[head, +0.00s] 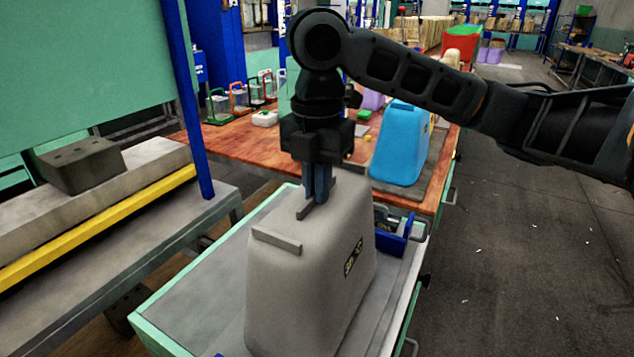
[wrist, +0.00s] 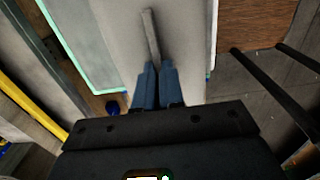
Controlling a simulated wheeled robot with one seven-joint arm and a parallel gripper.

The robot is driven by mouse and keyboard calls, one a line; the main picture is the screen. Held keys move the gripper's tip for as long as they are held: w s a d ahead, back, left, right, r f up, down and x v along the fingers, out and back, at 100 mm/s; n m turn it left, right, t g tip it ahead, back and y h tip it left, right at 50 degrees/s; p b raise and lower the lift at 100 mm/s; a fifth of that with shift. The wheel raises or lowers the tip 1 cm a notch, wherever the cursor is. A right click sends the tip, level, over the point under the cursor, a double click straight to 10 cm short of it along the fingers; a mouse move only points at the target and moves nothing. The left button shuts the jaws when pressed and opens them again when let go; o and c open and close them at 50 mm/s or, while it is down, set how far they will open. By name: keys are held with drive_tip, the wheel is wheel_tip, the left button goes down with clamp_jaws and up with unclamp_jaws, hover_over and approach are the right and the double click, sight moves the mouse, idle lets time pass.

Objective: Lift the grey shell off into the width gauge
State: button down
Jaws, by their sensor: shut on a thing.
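The grey shell (head: 310,285) is a tall tapered box with a small label on its right side. It stands upright over the bench with the green rim, and its base is partly cut off by the frame. My gripper (head: 318,196) points straight down at the shell's top, its blue fingers shut on a raised rib there. In the wrist view my fingers (wrist: 154,88) close around the near end of the thin rib (wrist: 150,38) on the shell's pale top (wrist: 186,40). Blue upright pieces (head: 394,246) beside the shell may be the width gauge; the shell hides most of it.
A blue shell (head: 398,145) stands on the wooden table (head: 238,144) behind. At left is a press with a grey block (head: 80,166), a yellow bar (head: 98,220) and a blue post (head: 188,100). Open floor (head: 520,235) lies to the right.

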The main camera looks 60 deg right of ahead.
drive_tip(key=shift+f+b, duration=0.45)
drive_tip(key=shift+f, duration=0.15)
idle(0.4)
drive_tip(key=c, duration=1.2)
unclamp_jaws()
drive_tip(key=shift+o, duration=0.2)
drive_tip(key=shift+r, duration=3.9)
